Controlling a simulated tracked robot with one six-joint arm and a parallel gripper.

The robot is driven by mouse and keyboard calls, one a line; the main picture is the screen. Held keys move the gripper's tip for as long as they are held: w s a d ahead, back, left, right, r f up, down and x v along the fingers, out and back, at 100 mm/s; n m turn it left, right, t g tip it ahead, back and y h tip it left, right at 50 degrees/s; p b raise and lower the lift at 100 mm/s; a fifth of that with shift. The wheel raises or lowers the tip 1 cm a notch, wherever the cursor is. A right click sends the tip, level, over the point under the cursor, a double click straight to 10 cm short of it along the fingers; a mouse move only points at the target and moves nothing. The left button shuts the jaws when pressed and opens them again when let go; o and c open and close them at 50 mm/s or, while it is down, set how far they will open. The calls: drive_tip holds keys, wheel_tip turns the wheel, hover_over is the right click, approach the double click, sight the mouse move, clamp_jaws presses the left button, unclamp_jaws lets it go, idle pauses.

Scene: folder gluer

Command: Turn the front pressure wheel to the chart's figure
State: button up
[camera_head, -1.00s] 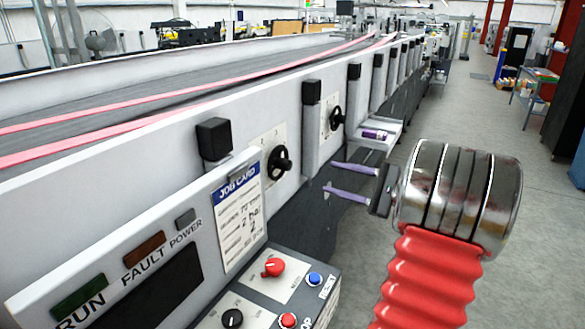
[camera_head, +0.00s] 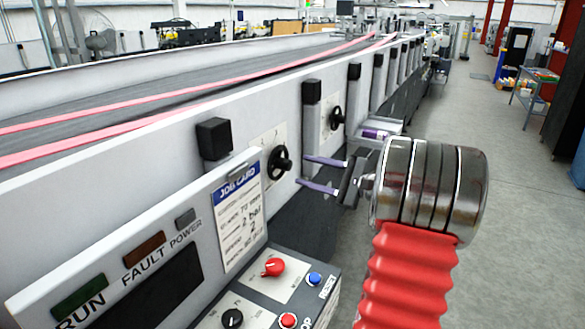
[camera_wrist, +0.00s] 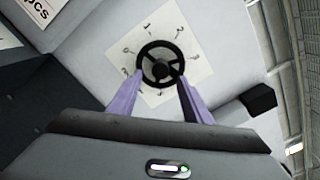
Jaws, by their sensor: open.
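The front pressure wheel (camera_head: 280,162) is a black handwheel with a knob, on a pale dial plate on the machine's side. In the wrist view the wheel (camera_wrist: 160,62) stands in front of the dial plate (camera_wrist: 198,62), whose figures are too small to read surely. My gripper (camera_head: 302,170) has two purple fingers, open, just right of the wheel in the head view. In the wrist view its fingertips (camera_wrist: 160,78) lie either side of the wheel's lower part; contact cannot be told. The job card (camera_head: 238,205) shows "2 bar" and a "2" below; other lines are blurred.
A second black wheel (camera_head: 336,118) is further along the machine. A control panel (camera_head: 262,295) with red, blue and black knobs and buttons stands front left. A black block (camera_head: 214,138) juts out near the front wheel. The aisle floor (camera_head: 520,240) at right is clear.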

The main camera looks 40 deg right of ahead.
sight(290, 167)
drive_tip(key=x, duration=0.5)
drive_tip(key=shift+w+a, duration=0.1)
drive_tip(key=shift+w, duration=0.2)
drive_tip(key=c, duration=1.1)
